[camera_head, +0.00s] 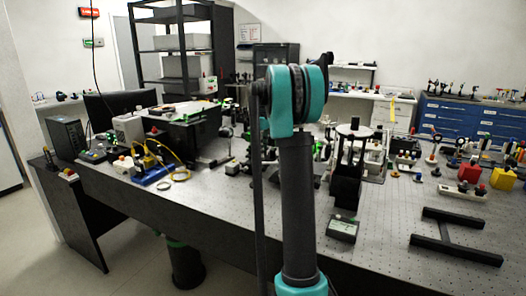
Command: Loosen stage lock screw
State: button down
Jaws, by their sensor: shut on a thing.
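My arm, dark with teal joints, stands upright in the middle of the head view and covers part of the bench. My gripper does not show; it is hidden behind the arm or out of the picture. A black upright stage-like device (347,188) with a round grey plate on top stands on the bench just right of the arm. A small dark box (343,229) with a pale top face is at its foot. I cannot make out a lock screw on it, and I cannot tell whether my gripper touches it.
The perforated optical bench (385,255) is bare at its front right, left of a black H-shaped frame (455,240). Red (469,173) and yellow (503,178) blocks stand at the right. Yellow cables (180,157) and a black instrument (190,130) are at the left.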

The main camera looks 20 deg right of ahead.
jog(key=c, duration=1.5)
grip_release()
jog(key=shift+r, duration=0.1)
notch_tip(320, 180, up, 12)
